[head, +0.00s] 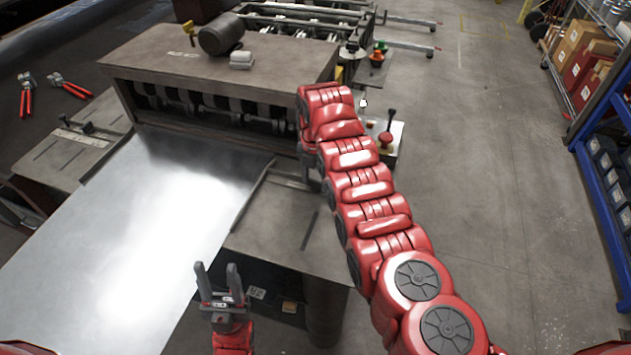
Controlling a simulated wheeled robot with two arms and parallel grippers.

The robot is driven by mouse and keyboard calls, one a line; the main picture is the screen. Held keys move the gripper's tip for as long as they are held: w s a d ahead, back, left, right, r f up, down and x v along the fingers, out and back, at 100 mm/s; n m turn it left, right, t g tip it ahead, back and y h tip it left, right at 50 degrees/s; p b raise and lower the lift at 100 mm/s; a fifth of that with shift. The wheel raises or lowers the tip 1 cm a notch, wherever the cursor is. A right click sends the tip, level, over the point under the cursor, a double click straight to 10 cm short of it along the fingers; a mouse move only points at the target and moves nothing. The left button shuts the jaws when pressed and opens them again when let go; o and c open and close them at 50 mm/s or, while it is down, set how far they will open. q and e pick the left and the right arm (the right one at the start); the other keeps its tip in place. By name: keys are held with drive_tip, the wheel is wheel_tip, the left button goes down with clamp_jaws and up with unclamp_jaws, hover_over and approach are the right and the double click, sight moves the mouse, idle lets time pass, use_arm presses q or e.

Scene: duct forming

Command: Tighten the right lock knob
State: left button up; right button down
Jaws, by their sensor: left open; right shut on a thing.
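The forming machine (215,75) stands at the back with a shiny metal sheet (150,240) running into its front. A right guide rail (250,205) lies along the sheet's right edge on the right side plate (285,225). My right arm reaches across to the machine's front right corner. My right gripper (307,182) points down there, shut on the right lock knob, which the gripper and arm hide. My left gripper (216,270) is open and empty, fingers up, low in front of the right side plate and beside the sheet.
A left lock knob (88,127) sits on the left side plate (65,155). Two red-handled tools (68,86) lie on the dark surface at far left. A red knob (385,139) stands on the machine's right side. Blue shelving (596,190) lines the right; the floor between is clear.

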drive_tip(key=shift+c, duration=1.2)
unclamp_jaws()
drive_tip(key=shift+r, duration=0.15)
drive_tip(key=shift+w+r, duration=0.1)
drive_tip(key=shift+r, duration=0.2)
wheel_tip(320, 180, up, 8)
drive_tip(key=b, duration=0.2)
drive_tip(key=shift+b, duration=0.3)
wheel_tip(320, 180, up, 8)
drive_tip(key=r+p, duration=0.1)
drive_tip(key=p, duration=0.8)
hover_over(316, 181)
drive_tip(key=shift+a+f, duration=0.1)
drive_tip(key=shift+f, duration=0.15)
